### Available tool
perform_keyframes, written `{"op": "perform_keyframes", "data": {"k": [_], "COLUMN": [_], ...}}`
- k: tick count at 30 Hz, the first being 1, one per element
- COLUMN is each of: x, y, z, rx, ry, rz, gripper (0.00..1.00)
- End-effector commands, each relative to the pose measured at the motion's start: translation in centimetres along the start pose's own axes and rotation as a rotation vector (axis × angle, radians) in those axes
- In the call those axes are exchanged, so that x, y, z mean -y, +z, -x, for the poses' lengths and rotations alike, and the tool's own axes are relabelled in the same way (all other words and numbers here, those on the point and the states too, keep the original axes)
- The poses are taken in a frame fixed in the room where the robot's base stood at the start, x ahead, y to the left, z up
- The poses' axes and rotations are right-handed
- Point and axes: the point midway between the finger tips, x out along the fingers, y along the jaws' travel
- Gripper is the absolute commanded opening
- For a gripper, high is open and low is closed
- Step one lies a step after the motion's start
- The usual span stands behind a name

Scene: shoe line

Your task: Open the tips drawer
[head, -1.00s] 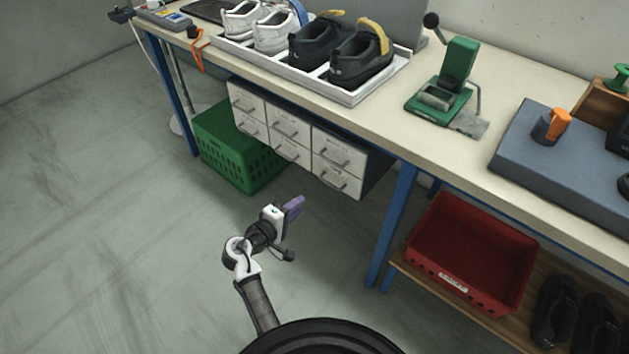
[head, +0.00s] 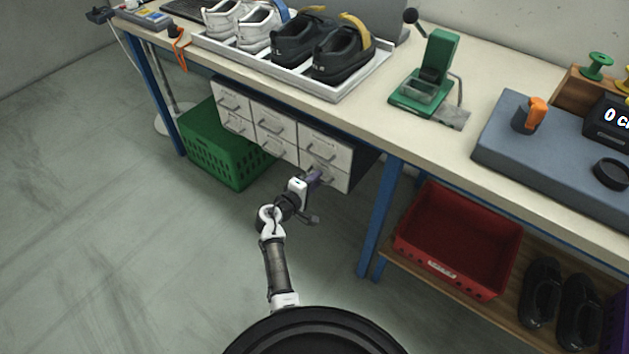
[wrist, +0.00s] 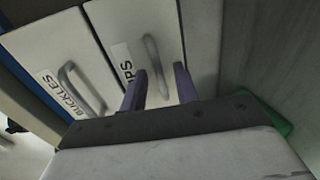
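The tips drawer (wrist: 145,40) is a pale drawer front with a grey bar handle (wrist: 157,68); its label is partly hidden, showing only the end of "TIPS". It looks closed. In the head view my gripper (head: 315,177) is at the bottom right drawer (head: 339,181) of the white drawer unit under the bench. In the wrist view my gripper (wrist: 160,88) has its two purple fingers apart, with the handle between and just beyond them. The handle appears ungripped; I cannot tell whether a finger touches it.
The buckles drawer (wrist: 70,65) is beside the tips drawer and looks closed. A green crate (head: 225,150) stands on the floor left of my arm. A blue bench leg (head: 381,215) and a red bin (head: 455,245) are to the right. The floor at left is clear.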

Motion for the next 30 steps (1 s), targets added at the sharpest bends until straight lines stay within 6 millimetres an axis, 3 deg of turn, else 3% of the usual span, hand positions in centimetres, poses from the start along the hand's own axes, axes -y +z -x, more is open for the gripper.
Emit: {"op": "perform_keyframes", "data": {"k": [8, 15, 25, 30], "x": [0.0, 0.0, 0.0, 0.3], "y": [0.0, 0.0, 0.0, 0.0], "z": [-0.1, -0.1, -0.1, 0.9], "rx": [0.0, 0.0, 0.0, -0.001], "ry": [0.0, 0.0, 0.0, -0.001], "rz": [0.0, 0.0, 0.0, 0.002], "gripper": [0.3, 0.0, 0.0, 0.0]}}
